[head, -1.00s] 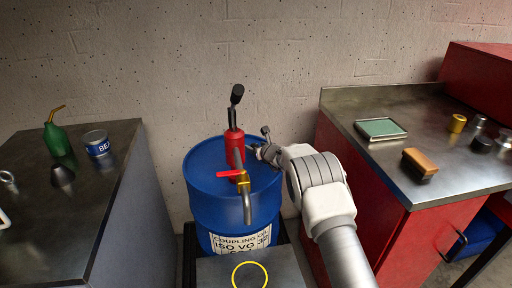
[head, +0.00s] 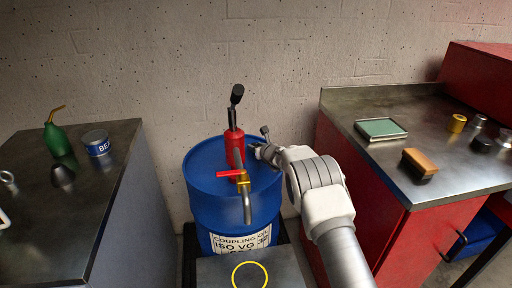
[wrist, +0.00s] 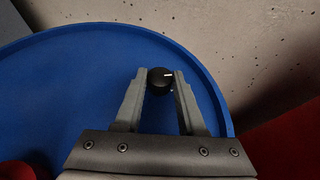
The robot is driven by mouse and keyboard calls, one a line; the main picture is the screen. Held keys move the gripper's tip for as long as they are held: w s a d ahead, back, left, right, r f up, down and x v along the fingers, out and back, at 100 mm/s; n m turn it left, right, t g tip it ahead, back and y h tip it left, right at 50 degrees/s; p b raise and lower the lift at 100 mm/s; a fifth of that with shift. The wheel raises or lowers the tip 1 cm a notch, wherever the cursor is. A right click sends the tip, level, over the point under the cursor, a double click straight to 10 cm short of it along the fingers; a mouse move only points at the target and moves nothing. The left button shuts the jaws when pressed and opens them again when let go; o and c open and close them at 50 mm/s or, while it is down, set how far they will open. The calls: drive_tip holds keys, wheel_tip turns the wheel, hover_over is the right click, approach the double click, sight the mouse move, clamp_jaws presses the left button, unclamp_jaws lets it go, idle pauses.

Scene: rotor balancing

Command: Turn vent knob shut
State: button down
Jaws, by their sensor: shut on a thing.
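The vent knob (wrist: 160,81) is a black round knob with a white pointer line, near the rim of the blue drum lid (wrist: 60,85) in the wrist view. The line points to the right in that view. My gripper (wrist: 161,78) is shut on the knob, one finger on each side of it. In the head view my gripper (head: 259,150) is at the right rear of the blue drum (head: 205,208). There the knob itself is hard to make out behind my gripper.
A red hand pump (head: 234,145) with a spout and a red-handled tap (head: 232,174) stands on the drum, left of my gripper. A steel bench (head: 75,220) stands at left, a red cabinet (head: 375,205) close at right. A concrete wall (head: 290,60) is behind.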

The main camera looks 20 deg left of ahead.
drive_tip(key=shift+n+g+y+p, duration=0.4)
drive_tip(key=shift+n+y+p, duration=0.15)
drive_tip(key=shift+p, duration=0.25)
drive_tip(key=shift+w+r+n+g+y+p, duration=0.15)
drive_tip(key=shift+n+g+y+p, duration=0.15)
drive_tip(key=shift+n+g+y, duration=0.3)
drive_tip(key=shift+n, duration=0.35)
drive_tip(key=shift+w+n+g+y+b, duration=0.1)
drive_tip(key=shift+n+g+y+b, duration=0.35)
drive_tip(key=shift+b, duration=0.8)
drive_tip(key=shift+n+g+b, duration=0.25)
drive_tip(key=shift+g+b, duration=0.2)
drive_tip(key=shift+b, duration=0.4)
drive_tip(key=c, duration=0.5)
unclamp_jaws()
drive_tip(key=shift+d, duration=0.1)
